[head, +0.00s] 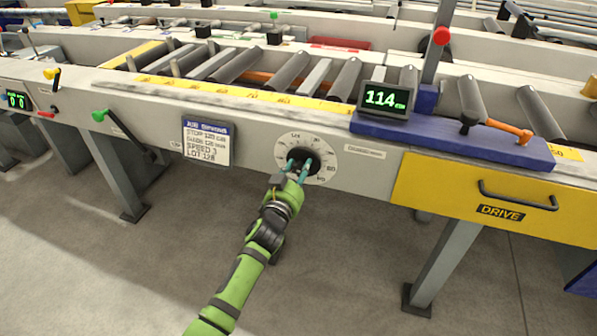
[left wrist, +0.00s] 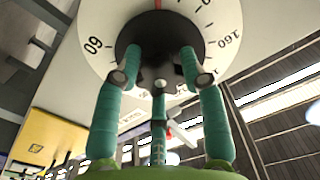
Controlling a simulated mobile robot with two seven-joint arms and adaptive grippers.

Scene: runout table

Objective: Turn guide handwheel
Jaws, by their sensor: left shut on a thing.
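The guide handwheel (head: 312,156) is a dark round knob at the centre of a white numbered dial (head: 328,168) on the front of the table. My left gripper (head: 299,165) comes up from below with its teal fingers closed around the knob. In the left wrist view the dark knob (left wrist: 157,38) sits between the left gripper's fingers (left wrist: 158,75), which touch its sides. The white dial (left wrist: 88,22) shows behind it, with a red mark at the top and part of its scale hidden. My right gripper is not in view.
A green-lit display (head: 385,98) reads 114 on a blue beam (head: 455,137) right of the dial. A job sheet (head: 207,142) hangs left of it. A yellow DRIVE panel (head: 440,195) with a handle is at right. A green-knobbed lever (head: 100,115) sticks out left. Floor below is clear.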

